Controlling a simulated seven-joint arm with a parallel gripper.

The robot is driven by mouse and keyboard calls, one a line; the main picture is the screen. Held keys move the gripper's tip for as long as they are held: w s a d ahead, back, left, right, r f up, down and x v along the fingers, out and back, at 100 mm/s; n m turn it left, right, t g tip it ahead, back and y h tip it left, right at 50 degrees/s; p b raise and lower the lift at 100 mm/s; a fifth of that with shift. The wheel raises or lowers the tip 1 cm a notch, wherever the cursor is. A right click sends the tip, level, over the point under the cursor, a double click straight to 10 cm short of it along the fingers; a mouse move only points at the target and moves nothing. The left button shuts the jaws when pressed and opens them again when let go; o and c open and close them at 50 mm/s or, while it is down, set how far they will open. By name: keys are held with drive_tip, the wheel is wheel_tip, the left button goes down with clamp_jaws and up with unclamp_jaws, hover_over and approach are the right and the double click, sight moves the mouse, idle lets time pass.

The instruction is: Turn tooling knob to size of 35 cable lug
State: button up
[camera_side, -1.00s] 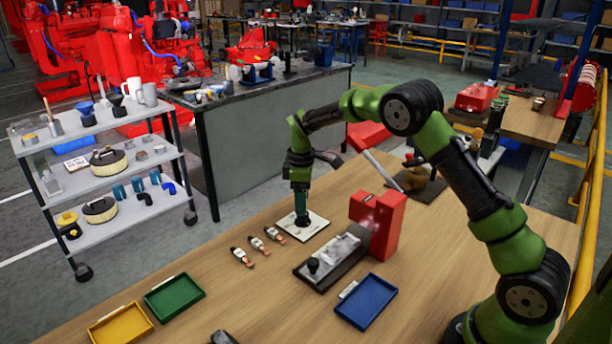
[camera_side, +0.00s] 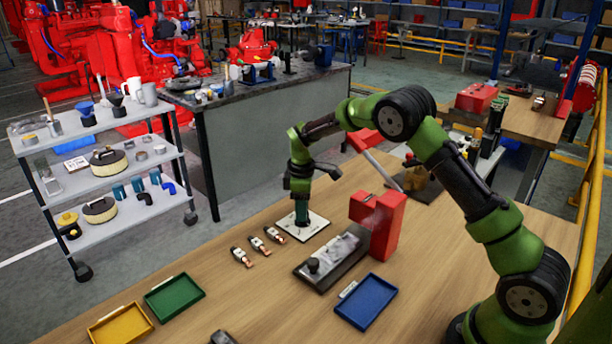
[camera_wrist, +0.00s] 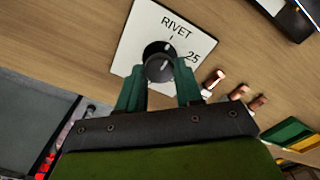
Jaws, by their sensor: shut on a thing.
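The tooling knob (camera_wrist: 158,64) is a round black dial with a white line, on a square white plate (camera_wrist: 138,32). The plate reads "RIVET" and "25"; I see no "35", and my gripper hides the plate's near part. The knob's white line slants up, roughly toward "RIVET". My gripper (camera_wrist: 160,76) points down with its two green fingers on either side of the knob, shut on it. In the side view, my gripper (camera_side: 301,212) stands over the white plate (camera_side: 312,230) and hides the knob. Several cable lugs (camera_side: 257,246) lie left of the plate.
A red press (camera_side: 376,222) on a dark base stands right of the plate, close to it. Blue (camera_side: 366,302), green (camera_side: 174,297) and yellow (camera_side: 121,325) trays lie nearer the front. Bare wood lies between the lugs and the trays.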

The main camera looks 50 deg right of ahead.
drive_tip(key=shift+m, duration=0.3)
drive_tip(key=m, duration=1.1)
drive_tip(key=shift+d+r+m, duration=0.1)
drive_tip(key=shift+m, duration=0.2)
drive_tip(key=m, duration=1.1)
drive_tip(key=shift+m, duration=0.5)
drive_tip(key=o, duration=1)
drive_tip(key=shift+o, duration=0.2)
